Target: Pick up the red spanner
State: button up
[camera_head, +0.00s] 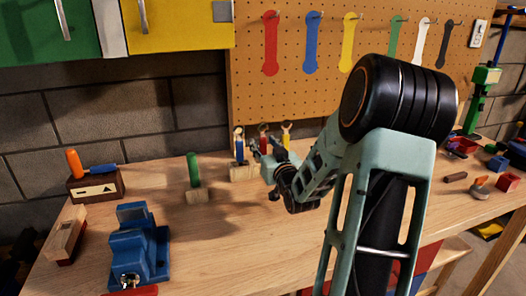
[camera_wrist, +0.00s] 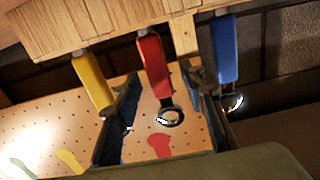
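The red spanner (camera_head: 264,132) stands upright in a wooden block (camera_head: 243,173) at the back of the bench, between a blue spanner (camera_head: 239,148) and a yellow spanner (camera_head: 286,132). The wrist view looks upside down; there the red spanner (camera_wrist: 151,66) hangs from the block with its metal ring end lowest. My gripper (camera_wrist: 161,78) is open, with one finger on each side of the red spanner and gaps visible between. In the head view my gripper (camera_head: 267,160) is right in front of the block, and its fingertips are hard to make out.
A pegboard (camera_head: 330,85) with coloured spanner shapes is behind the block. Yellow (camera_wrist: 90,78) and blue (camera_wrist: 224,50) spanners are close outside my fingers. A green-handled piece (camera_head: 193,168), a blue vise (camera_head: 138,245) and a wooden plane (camera_head: 66,232) stand to the left.

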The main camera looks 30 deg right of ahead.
jog(key=shift+w+d, duration=0.1)
jog(key=shift+w, duration=0.4)
grip_shut()
notch_tip(320, 180, up, 10)
jog(key=shift+r+p, duration=0.1)
jog(key=shift+p, duration=0.75)
